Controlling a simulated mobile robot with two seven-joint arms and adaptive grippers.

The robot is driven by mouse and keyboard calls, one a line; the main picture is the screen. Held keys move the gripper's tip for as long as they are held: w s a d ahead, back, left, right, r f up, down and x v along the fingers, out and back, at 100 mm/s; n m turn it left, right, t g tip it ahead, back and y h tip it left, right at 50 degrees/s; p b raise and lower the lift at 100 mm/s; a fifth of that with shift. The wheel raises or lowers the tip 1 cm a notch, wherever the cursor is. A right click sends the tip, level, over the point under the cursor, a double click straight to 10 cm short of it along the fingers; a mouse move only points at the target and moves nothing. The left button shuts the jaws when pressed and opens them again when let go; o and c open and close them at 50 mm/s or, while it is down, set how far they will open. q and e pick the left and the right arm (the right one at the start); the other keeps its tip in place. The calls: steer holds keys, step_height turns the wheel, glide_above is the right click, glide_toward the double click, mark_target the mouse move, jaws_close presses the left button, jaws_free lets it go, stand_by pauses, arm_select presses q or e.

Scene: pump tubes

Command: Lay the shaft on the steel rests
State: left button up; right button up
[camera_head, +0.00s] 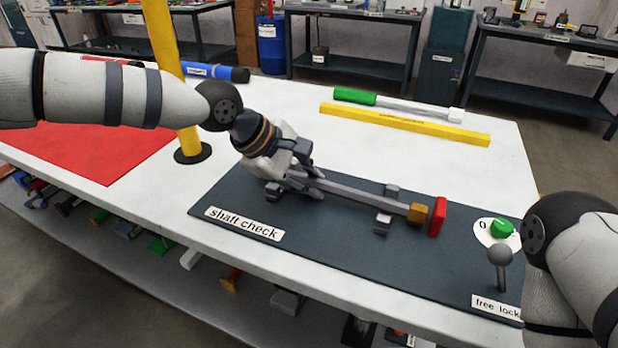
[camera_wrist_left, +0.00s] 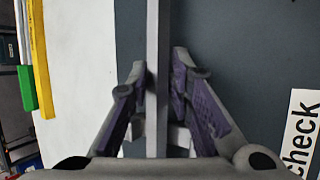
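The shaft (camera_head: 365,201) is a long grey bar over the dark mat, with an orange block (camera_head: 418,213) at its right end. It crosses the left wrist view (camera_wrist_left: 158,40) between the finger pads. My left gripper (camera_head: 305,180) is shut on its left part; its fingertips (camera_wrist_left: 160,75) lie close along both sides. Steel rest blocks show behind the shaft (camera_head: 392,190) and in front of it (camera_head: 383,222), with another block (camera_head: 273,191) by the gripper. I cannot tell whether the shaft touches them. My right gripper is out of view.
A red upright plate (camera_head: 437,216) stands just beyond the orange end. A lever (camera_head: 500,263) and green knob (camera_head: 502,228) are at the mat's right. A yellow post (camera_head: 170,70) stands left. A yellow bar (camera_head: 405,124) and green-handled tool (camera_head: 355,96) lie behind.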

arm_select(q)
steer(key=shift+o, duration=0.7)
steer(key=shift+s+f, duration=0.2)
steer(key=shift+f, duration=0.55)
steer(key=shift+w, duration=0.1)
steer(key=shift+w+r, duration=0.1)
steer(key=shift+a+r, duration=0.25)
steer(key=shift+r, duration=0.05)
steer(key=v, duration=0.7)
steer(key=shift+r, duration=0.2)
